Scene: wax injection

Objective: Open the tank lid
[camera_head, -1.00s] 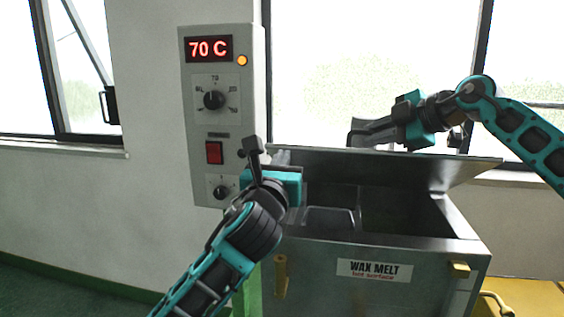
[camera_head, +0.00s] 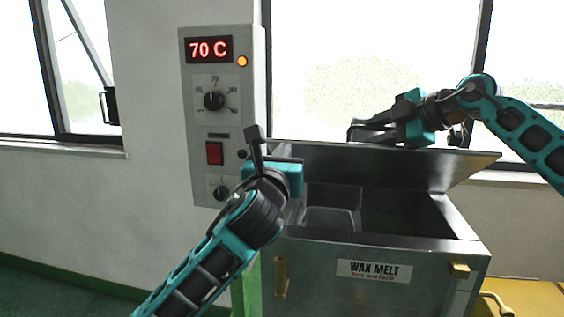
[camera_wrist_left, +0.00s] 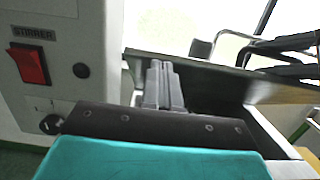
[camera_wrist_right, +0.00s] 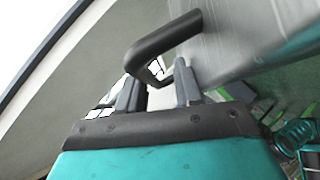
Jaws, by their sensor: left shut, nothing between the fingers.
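The tank lid (camera_head: 370,165) is tilted up above the wax tank (camera_head: 375,247), leaving the tank's inside open to view. The lid's dark handle (camera_wrist_right: 165,42) shows in the right wrist view, just past my right fingertips. My right gripper (camera_head: 354,133) is behind the lid's upper edge; its fingers are apart around one end of the handle, without a clear grip. My left gripper (camera_head: 254,134) is shut and empty, at the left end of the lid. Its fingers (camera_wrist_left: 160,85) overlap the lid's underside in the left wrist view; contact is unclear.
A grey control box (camera_head: 225,110) with a 70 C display, knobs and a red switch stands close left of my left gripper. A dark inner part (camera_head: 330,218) sits inside the tank. Yellow fittings (camera_head: 460,270) stick out from the tank's front. Windows are behind.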

